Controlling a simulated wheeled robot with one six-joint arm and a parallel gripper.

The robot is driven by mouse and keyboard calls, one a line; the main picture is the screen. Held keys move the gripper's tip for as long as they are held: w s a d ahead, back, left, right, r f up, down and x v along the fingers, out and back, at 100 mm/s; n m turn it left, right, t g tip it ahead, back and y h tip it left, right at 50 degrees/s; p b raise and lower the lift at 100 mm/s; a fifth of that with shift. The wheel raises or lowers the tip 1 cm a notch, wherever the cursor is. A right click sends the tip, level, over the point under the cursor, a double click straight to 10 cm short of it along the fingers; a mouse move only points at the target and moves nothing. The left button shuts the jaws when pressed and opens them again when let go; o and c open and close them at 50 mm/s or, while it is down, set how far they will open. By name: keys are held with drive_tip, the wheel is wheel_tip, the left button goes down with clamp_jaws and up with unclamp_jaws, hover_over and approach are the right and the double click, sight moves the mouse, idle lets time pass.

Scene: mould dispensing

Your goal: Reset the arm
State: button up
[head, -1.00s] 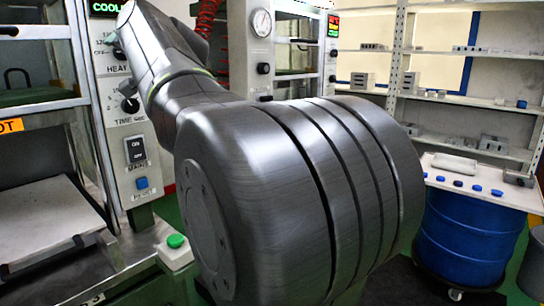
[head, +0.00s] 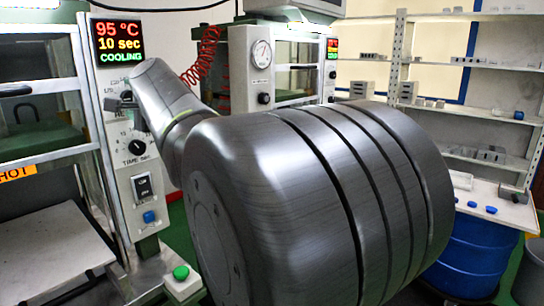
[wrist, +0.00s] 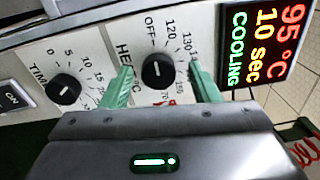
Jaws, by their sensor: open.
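My gripper (wrist: 158,68) is open in the wrist view. Its two green fingers stand on either side of the black HEAT knob (wrist: 158,72), and I cannot tell whether they touch it. The knob's white mark points roughly towards OFF. In the head view, my arm reaches to the press panel (head: 122,190) at the left. My gripper (head: 128,99) is small there and covers the HEAT knob. The display (head: 119,41) reads 95 °C, 10 sec, COOLING.
The TIME knob (head: 137,147) and rocker switch (head: 143,186) sit below. A green button (head: 181,272) is at the press's front corner. A second press (head: 285,75), shelves (head: 470,65) and a blue drum (head: 470,265) stand beyond my arm.

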drive_tip(key=m+p, duration=0.2)
drive_tip(key=m, duration=0.1)
drive_tip(key=shift+m, duration=0.4)
drive_tip(key=shift+f, duration=0.1)
